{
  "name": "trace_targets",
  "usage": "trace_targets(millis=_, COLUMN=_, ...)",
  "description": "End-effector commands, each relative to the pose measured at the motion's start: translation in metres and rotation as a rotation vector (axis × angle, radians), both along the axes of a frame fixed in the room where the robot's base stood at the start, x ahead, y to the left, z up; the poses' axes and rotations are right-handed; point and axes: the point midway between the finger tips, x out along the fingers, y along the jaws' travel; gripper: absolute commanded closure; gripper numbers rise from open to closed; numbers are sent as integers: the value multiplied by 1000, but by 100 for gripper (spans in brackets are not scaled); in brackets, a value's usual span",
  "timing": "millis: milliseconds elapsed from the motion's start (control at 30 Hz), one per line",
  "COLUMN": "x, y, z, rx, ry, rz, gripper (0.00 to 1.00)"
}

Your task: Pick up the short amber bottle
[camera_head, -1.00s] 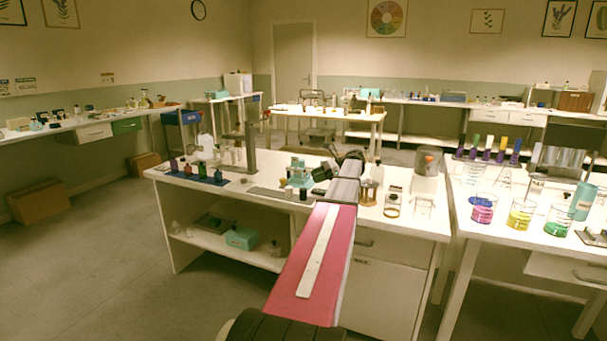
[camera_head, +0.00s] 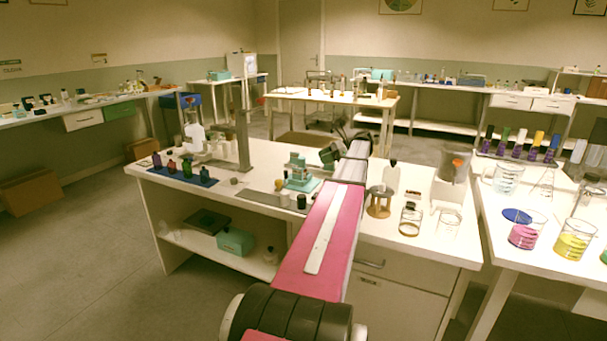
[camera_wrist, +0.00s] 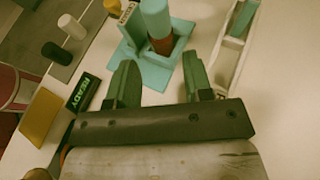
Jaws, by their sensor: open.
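I cannot pick out a short amber bottle for certain in either view. A small clear bottle (camera_head: 410,219) with a dark top and a thin amber layer stands on the bench (camera_head: 262,182), right of my arm. My gripper (camera_wrist: 160,78) is open and empty in the wrist view. Its fingers point at a teal stand (camera_wrist: 127,55) holding a teal cylinder with a red-brown lower part (camera_wrist: 160,45). In the head view my arm mostly hides the gripper.
A grey mat (camera_wrist: 57,70) holds white and black cylinders. A READY block (camera_wrist: 82,92), a yellow block (camera_wrist: 40,117) and a white tray (camera_wrist: 228,55) lie near my gripper.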

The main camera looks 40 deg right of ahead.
Motion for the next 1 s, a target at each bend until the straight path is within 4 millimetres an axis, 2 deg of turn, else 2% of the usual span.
trace_targets(millis=300, x=21, y=35, z=-17, rx=0, ry=0, rz=1, gripper=54)
trace_targets(millis=567, x=29, y=48, z=-25, rx=0, ry=0, rz=1, gripper=54)
trace_targets(millis=800, x=44, y=74, z=-39, rx=0, ry=1, rz=2, gripper=54)
trace_targets(millis=1000, x=49, y=80, z=-43, rx=0, ry=0, rz=0, gripper=54)
